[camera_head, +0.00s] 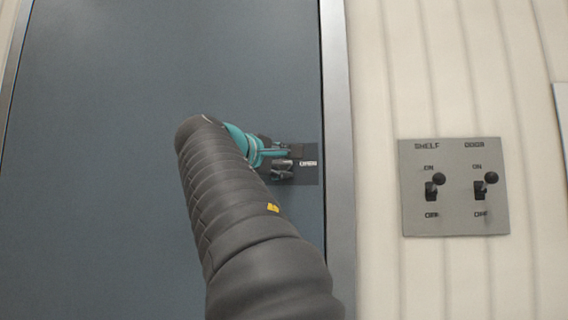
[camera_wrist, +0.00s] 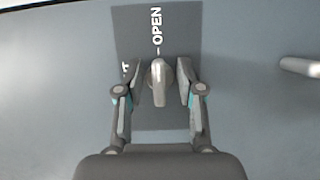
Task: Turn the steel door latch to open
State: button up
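The steel latch (camera_wrist: 158,82) is a rounded grey knob on a dark plate (camera_wrist: 190,25) on the door. In the wrist view its long axis runs roughly in line with the white OPEN mark above it. My gripper (camera_wrist: 161,84) is open around the latch, one finger on each side, with narrow gaps that seem to remain. A second label to the left is mostly hidden by my left finger. In the head view my gripper (camera_head: 283,160) is at the plate near the right edge of the blue-grey door (camera_head: 110,130) and hides the latch.
A pale metal bar (camera_wrist: 301,67) sticks into the wrist view at the right. A grey switch panel (camera_head: 455,215), with two black toggles labelled SHELF and DOOR, is on the ribbed cream wall right of the metal door frame (camera_head: 340,200).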

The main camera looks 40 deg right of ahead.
jog(key=v, duration=1.2)
jog(key=shift+r, duration=0.1)
dwell(0.4)
